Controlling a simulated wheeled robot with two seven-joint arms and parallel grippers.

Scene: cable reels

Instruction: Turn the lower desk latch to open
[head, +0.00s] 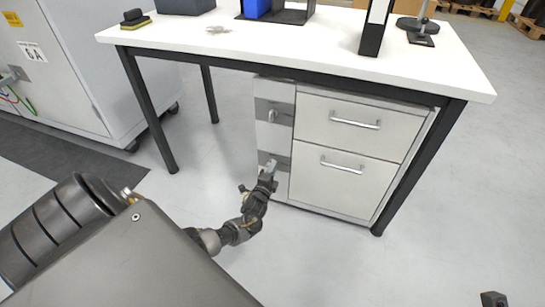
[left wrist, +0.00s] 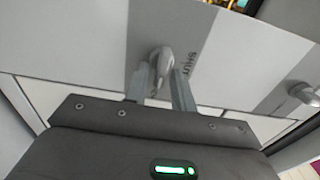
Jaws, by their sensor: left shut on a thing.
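The lower latch (head: 271,164) is a small grey handle on a grey plate, low on the narrow left strip of the under-desk cabinet. My left gripper (head: 268,175) is at this latch. In the left wrist view, the two fingers of my left gripper (left wrist: 160,88) are around the rounded latch handle (left wrist: 161,60), shut on it. The word SHUT (left wrist: 191,68) is printed on the plate beside the handle. The upper latch (head: 272,115) sits above on its own grey plate. A dark piece at the bottom right edge (head: 493,299) seems to be my right gripper, mostly cut off.
The cabinet has two drawers with bar handles (head: 356,124) right of the latches. The white desk top (head: 300,50) overhangs it, and dark desk legs (head: 150,115) stand at both sides. A grey cabinet (head: 75,70) stands at left. The floor in front is clear.

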